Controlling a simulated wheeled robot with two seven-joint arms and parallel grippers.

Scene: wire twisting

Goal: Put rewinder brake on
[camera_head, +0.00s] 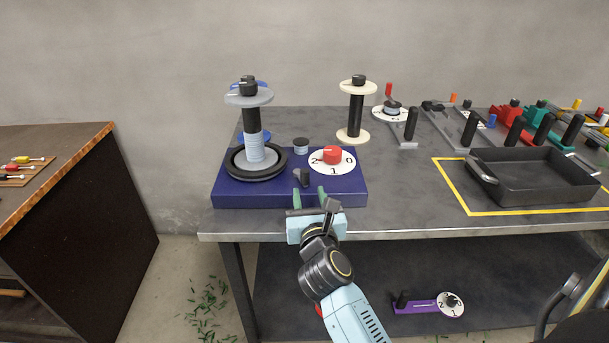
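The rewinder (235,193) is a dark blue base near the table's front left edge. It carries an upright spool (254,138) wound with pale blue wire, standing in a black ring. A red knob (332,155) sits on a white dial marked 0, 1 and 2. The fingertips are just in front of and below the lever, with no clear contact. My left gripper is out of view.
A cream spool (356,110) stands behind the rewinder. A black tray (537,180) sits inside a yellow outline at right, with several tools and devices behind it. A wooden-topped cabinet (75,200) stands at left. A purple device (425,305) lies on the lower shelf.

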